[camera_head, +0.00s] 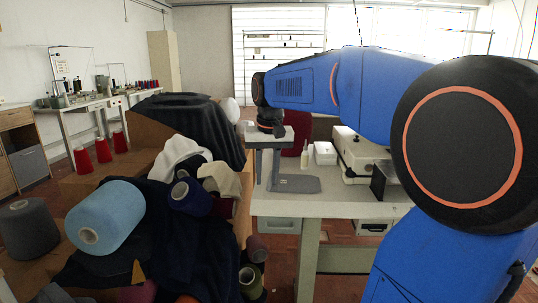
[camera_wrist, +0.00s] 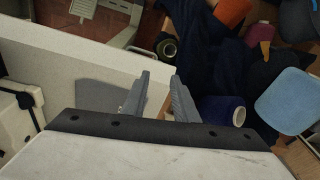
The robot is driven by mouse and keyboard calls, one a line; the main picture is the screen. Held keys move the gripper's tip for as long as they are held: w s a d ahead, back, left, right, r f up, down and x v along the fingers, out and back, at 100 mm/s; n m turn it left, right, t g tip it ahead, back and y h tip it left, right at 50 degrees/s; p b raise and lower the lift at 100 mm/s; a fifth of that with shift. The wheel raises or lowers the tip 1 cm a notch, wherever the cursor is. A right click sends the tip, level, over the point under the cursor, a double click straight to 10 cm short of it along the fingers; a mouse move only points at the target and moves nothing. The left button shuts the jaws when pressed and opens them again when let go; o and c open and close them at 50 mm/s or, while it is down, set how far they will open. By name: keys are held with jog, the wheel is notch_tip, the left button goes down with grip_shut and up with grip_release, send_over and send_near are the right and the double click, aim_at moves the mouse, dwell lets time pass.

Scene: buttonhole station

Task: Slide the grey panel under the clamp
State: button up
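The grey panel (camera_head: 298,184) lies flat near the left edge of the light worktable. The wrist view shows it as a grey sheet (camera_wrist: 96,94) left of the fingers, partly hidden by the left one. My gripper (camera_head: 266,182) points down at the panel's left end; its two grey fingers stand apart, with no object visible between them (camera_wrist: 161,76). I cannot tell whether a finger touches the panel. The white buttonhole machine (camera_head: 358,153) stands on the table right of the panel, partly behind my arm. Its clamp is not clearly distinguishable.
The worktable (camera_head: 330,206) is bare in front of the panel. A white box (camera_head: 325,153) and a small bottle (camera_head: 304,154) stand behind it. A dark box (camera_head: 381,182) sits by the machine. Left of the table are dark cloth, a blue cone (camera_head: 103,217) and several spools.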

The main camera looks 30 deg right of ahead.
aim_at(269, 182)
jog(key=w+d+m+g, duration=0.25)
jog(key=w+d, duration=0.65)
jog(key=w, duration=0.5)
jog(key=shift+t, duration=0.45)
jog(key=shift+s+f, duration=0.15)
jog(key=shift+f, duration=3.2)
jog(key=shift+f, duration=0.15)
jog(key=shift+f, duration=0.95)
grip_shut()
jog(key=shift+r, duration=0.2)
